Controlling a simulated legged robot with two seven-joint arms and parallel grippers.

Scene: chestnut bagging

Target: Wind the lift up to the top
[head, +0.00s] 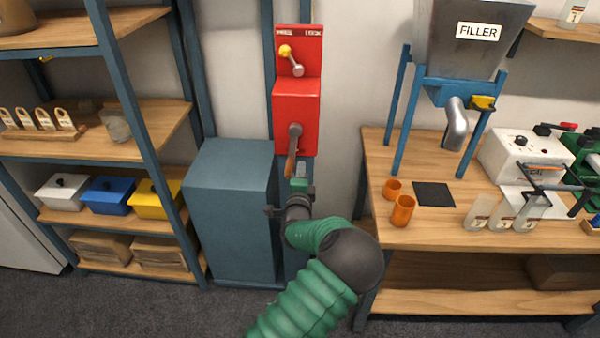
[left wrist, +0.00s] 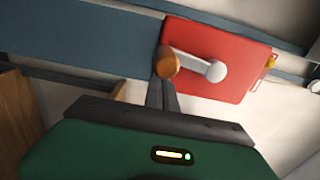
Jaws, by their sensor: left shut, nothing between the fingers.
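The red winch box (head: 296,104) is fixed to the wall post above the blue-grey cabinet. Its crank (head: 295,137) has a grey arm that hangs down to a wooden handle (head: 290,166). A yellow-knobbed lever (head: 290,60) sits on the upper red plate. My left gripper (head: 299,184) is just below the crank handle. In the left wrist view the shut fingers (left wrist: 162,95) point at the orange-brown handle (left wrist: 167,63), very near it; I cannot tell whether they touch. The grey crank arm (left wrist: 195,65) also shows there. My right gripper is out of view.
The blue-grey cabinet (head: 230,215) stands left of my left arm. A wooden bench (head: 450,235) is on the right, with orange cups (head: 402,211), bags and the filler (head: 470,40). Shelves with coloured boxes (head: 108,195) are on the left.

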